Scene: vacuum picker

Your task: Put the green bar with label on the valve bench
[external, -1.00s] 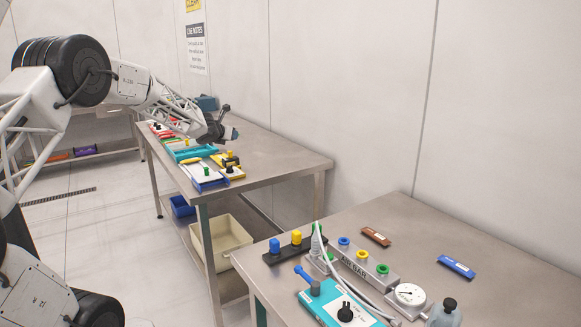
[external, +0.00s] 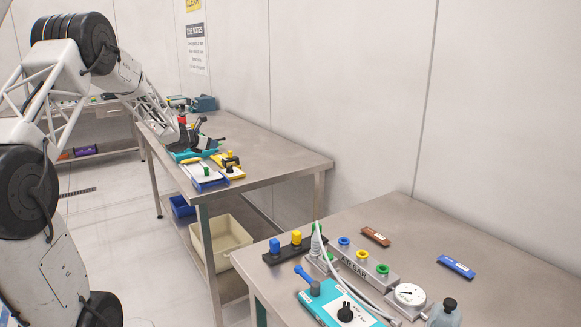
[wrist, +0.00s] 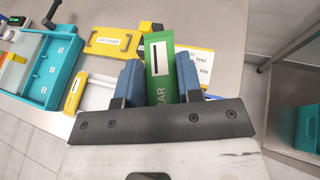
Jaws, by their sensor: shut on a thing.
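The green bar with a white label (wrist: 168,66) is between the two blue fingers of my gripper (wrist: 158,78) in the wrist view. My gripper is shut on it, and its lower part is partly hidden by the gripper body. In the external view my gripper (external: 200,140) is low over the far bench (external: 278,165); I cannot make out the bar there. The near bench (external: 440,225), with a manifold (external: 358,262) and a round gauge (external: 409,294), appears to be the valve bench.
A brown bar (external: 375,236) and a blue bar (external: 456,267) lie on the near bench, with bare surface around them. A teal device (external: 332,302) and a hose stand at its front. A blue-and-white tray (external: 205,177) and yellow parts crowd the far bench.

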